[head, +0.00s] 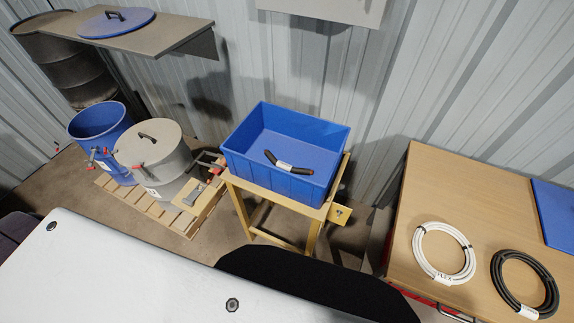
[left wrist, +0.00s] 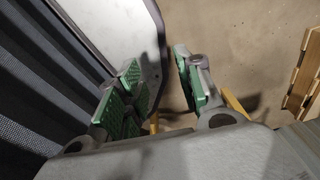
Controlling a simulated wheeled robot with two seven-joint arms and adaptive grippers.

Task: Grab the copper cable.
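A short dark cable piece (head: 288,164) with a white label around its middle and reddish-brown ends lies in the blue crate (head: 245,165), near its front wall. It is slightly bent. A coiled white cable (head: 419,254) and a coiled black cable (head: 504,284), each with a label, lie on the wooden table at the right. I cannot tell from the labels which cable is copper. My left gripper (left wrist: 157,85) shows only in the left wrist view; its green-padded fingers are apart with nothing between them, above the floor. My right gripper is in neither view.
The crate stands on a yellow wooden stand (head: 259,186). A blue drum (head: 101,128) and a grey drum with a lid (head: 150,150) stand on a pallet (head: 133,203) at the left. A wall shelf (head: 175,32) holds a blue lid. A blue object (head: 555,205) lies at the wooden table's (head: 445,185) right edge.

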